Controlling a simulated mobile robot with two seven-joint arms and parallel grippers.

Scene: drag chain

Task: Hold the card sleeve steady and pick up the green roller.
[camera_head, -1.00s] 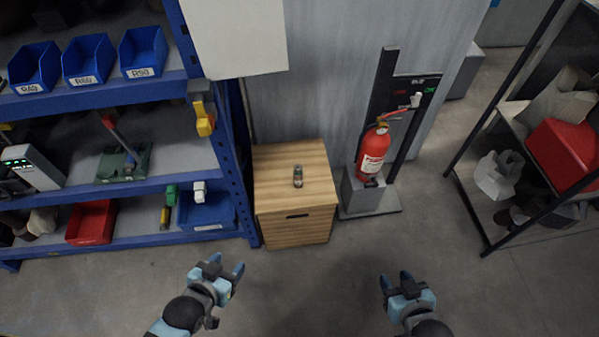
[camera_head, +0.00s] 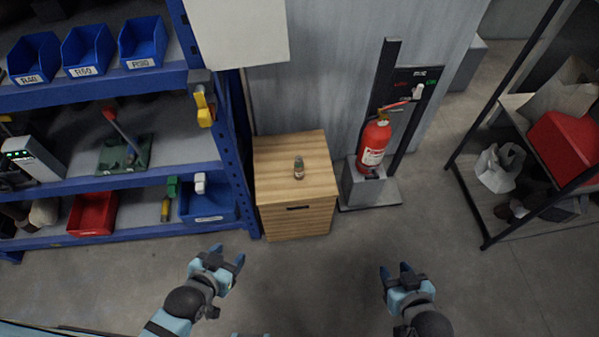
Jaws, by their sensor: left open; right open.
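A small upright item (camera_head: 299,170) with a greenish top and a paler, reddish band around its lower part stands on a light wooden box (camera_head: 279,150). It is too small to tell the green roller from the card sleeve. My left gripper (camera_head: 228,254) is open and empty, in front of the box and to its left. My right gripper (camera_head: 394,268) is open and empty, in front of the box and to its right. Both are well apart from the item.
A blue shelf rack (camera_head: 185,177) with bins and tools stands close on the box's left. A red fire extinguisher (camera_head: 373,146) on a grey stand is to its right. A dark-framed rack (camera_head: 465,200) is at the far right. Grey floor in front is clear.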

